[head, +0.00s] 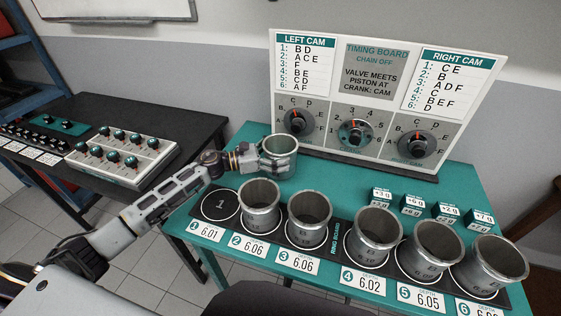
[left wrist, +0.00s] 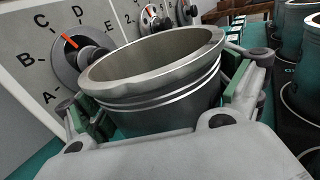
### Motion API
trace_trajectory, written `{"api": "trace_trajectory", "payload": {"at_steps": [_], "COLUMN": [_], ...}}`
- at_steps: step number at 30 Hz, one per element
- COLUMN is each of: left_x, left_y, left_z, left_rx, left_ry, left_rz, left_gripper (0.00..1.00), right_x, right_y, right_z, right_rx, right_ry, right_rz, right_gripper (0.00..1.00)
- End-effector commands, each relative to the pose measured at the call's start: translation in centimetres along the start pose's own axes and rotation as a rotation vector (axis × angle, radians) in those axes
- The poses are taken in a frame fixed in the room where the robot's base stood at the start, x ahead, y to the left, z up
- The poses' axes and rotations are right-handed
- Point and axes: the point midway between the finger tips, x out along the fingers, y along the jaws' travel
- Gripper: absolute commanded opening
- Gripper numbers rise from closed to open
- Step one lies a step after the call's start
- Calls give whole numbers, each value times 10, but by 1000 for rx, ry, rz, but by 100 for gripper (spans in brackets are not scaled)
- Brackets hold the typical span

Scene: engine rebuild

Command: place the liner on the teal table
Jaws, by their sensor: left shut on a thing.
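The liner (head: 281,146), a grey metal cylinder with a flared rim, is held in my left gripper (head: 264,157) over the back left part of the teal table (head: 330,178). In the left wrist view the liner (left wrist: 160,112) sits upright between the two green-padded fingers, its open top facing up. The gripper is shut on its sides. I cannot tell whether its bottom touches the table. The circle marked 1 (head: 221,205) on the dark ring board is empty. Several similar liners stand on the other circles, including one beside it (head: 260,207). My right gripper is not in view.
The timing board (head: 375,90) with three dials stands along the table's back, close behind the held liner. Small teal weight blocks (head: 412,204) sit to the right. Number cards (head: 298,262) line the front edge. A black table (head: 95,117) with a knob panel stands left.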

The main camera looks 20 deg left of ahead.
Motion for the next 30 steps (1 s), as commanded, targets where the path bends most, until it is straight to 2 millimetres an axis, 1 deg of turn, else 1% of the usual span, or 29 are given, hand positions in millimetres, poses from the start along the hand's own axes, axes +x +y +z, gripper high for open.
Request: {"api": "trace_trajectory", "payload": {"at_steps": [2,9,12,29,30], "left_x": [0,0,0,0,0], "left_y": [0,0,0,0,0], "left_z": [-3,-27,-34,-38,-40], "left_rx": [-2,-3,-1,1,0], "left_ry": [-1,-2,-2,-2,0], "left_rz": [1,1,1,0,0], "left_gripper": [56,56,56,56,95], "right_x": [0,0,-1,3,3], "right_y": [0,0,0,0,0], "right_z": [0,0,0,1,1], "right_rx": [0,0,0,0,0], "right_ry": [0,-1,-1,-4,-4], "right_rz": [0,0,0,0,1], "right_gripper": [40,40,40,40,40]}}
